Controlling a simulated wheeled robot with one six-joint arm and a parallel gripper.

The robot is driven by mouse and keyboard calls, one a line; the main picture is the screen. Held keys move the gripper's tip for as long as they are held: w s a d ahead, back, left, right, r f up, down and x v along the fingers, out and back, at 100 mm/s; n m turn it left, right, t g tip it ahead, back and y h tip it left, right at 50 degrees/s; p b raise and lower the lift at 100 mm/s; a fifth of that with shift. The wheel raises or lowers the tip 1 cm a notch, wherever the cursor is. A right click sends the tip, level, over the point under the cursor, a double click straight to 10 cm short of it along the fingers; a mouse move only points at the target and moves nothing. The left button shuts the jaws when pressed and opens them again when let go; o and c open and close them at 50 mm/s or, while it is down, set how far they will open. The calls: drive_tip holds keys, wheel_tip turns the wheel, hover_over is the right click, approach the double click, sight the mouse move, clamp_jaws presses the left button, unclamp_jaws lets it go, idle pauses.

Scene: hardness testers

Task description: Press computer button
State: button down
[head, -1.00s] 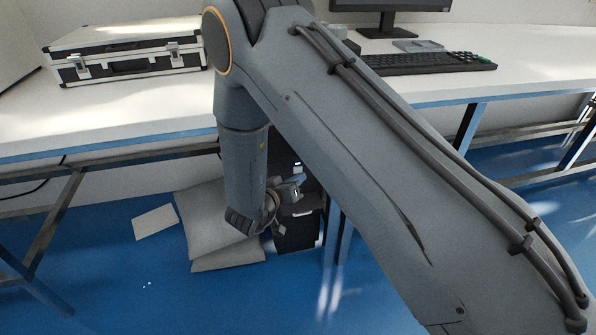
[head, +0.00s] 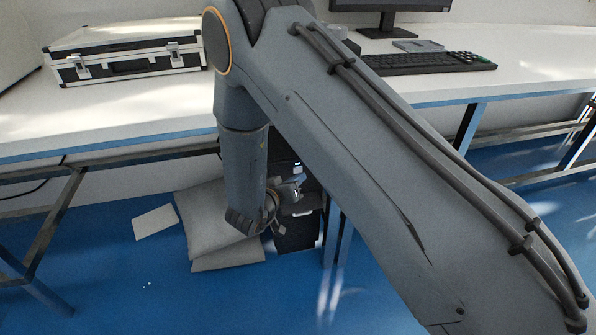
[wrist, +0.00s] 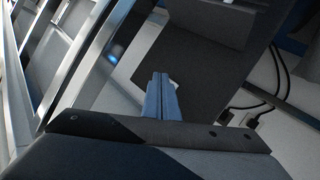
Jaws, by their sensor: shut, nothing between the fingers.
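The computer (head: 297,236) is a dark tower standing on the blue floor under the desk, partly hidden behind my arm in the head view. A small bluish-white light (head: 298,163) shows near its upper front. My gripper (head: 296,186) is in front of the tower, low under the desk. In the wrist view my gripper (wrist: 161,77) is shut and empty, its tips against the dark panel in the picture; contact cannot be told.
The white desk (head: 130,118) carries a silver-edged case (head: 125,62), a keyboard (head: 425,63) and a monitor (head: 385,5). Grey bags (head: 212,222) lie left of the tower. Metal desk legs (head: 52,225) stand nearby. Black cables (wrist: 284,85) hang at right in the wrist view.

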drive_tip(key=shift+w, duration=0.2)
idle(0.5)
drive_tip(key=shift+w+a, duration=0.1)
drive_tip(key=shift+w, duration=0.1)
drive_tip(key=shift+w+a, duration=0.1)
drive_tip(key=shift+w, duration=0.2)
idle(0.6)
drive_tip(key=shift+s+p, duration=0.1)
drive_tip(key=shift+p, duration=0.2)
drive_tip(key=shift+s+d+p, duration=0.25)
drive_tip(key=shift+s+p, duration=0.3)
drive_tip(key=shift+s, duration=0.05)
drive_tip(key=shift+s+d+p, duration=0.2)
drive_tip(key=shift+s+p, duration=0.3)
drive_tip(key=shift+s, duration=0.3)
drive_tip(key=shift+s+d+p, duration=0.25)
drive_tip(key=shift+s+p, duration=0.3)
drive_tip(key=shift+s, duration=0.25)
drive_tip(key=shift+s+d+p, duration=0.2)
drive_tip(key=shift+s+p, duration=0.3)
drive_tip(key=shift+s, duration=0.3)
